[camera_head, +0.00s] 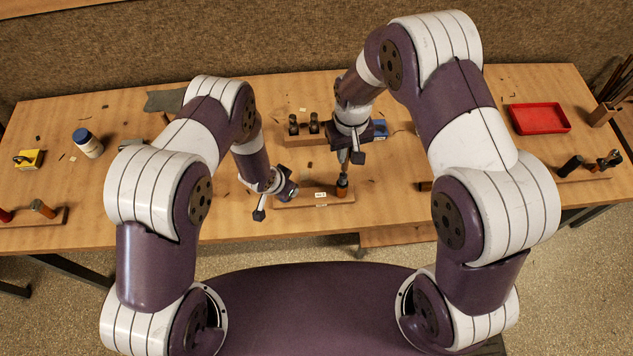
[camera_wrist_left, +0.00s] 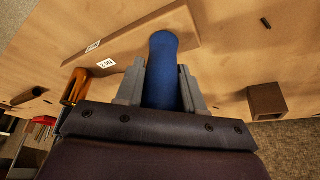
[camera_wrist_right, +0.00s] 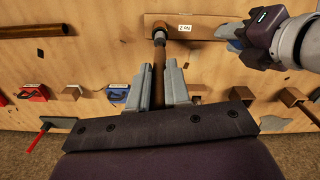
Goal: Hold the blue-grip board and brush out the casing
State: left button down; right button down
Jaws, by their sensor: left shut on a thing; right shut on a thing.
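The pale wooden board (camera_head: 300,199) lies near the table's front edge, with a white label; it also shows in the left wrist view (camera_wrist_left: 120,45). Its upright blue grip (camera_wrist_left: 165,65) is between the fingers of my left gripper (camera_wrist_left: 163,85), which is shut on it. The orange-brown casing (camera_head: 342,191) stands at the board's right end. My right gripper (camera_head: 344,156) is above the casing, shut on a brown brush handle (camera_wrist_right: 158,75). The handle points down at the casing, whose rim shows in the right wrist view (camera_wrist_right: 159,37). The bristles are hidden, so depth inside cannot be told.
Behind the board is a wooden rack (camera_head: 304,141) with two dark cylinders, beside a blue box (camera_head: 381,129). A red tray (camera_head: 540,118) is at right. A blue-capped jar (camera_head: 89,146) and a yellow block (camera_head: 28,159) are at left. Small dark scraps dot the table.

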jog(key=shift+f, duration=2.45)
jog(key=shift+r, duration=2.5)
jog(key=shift+r, duration=2.5)
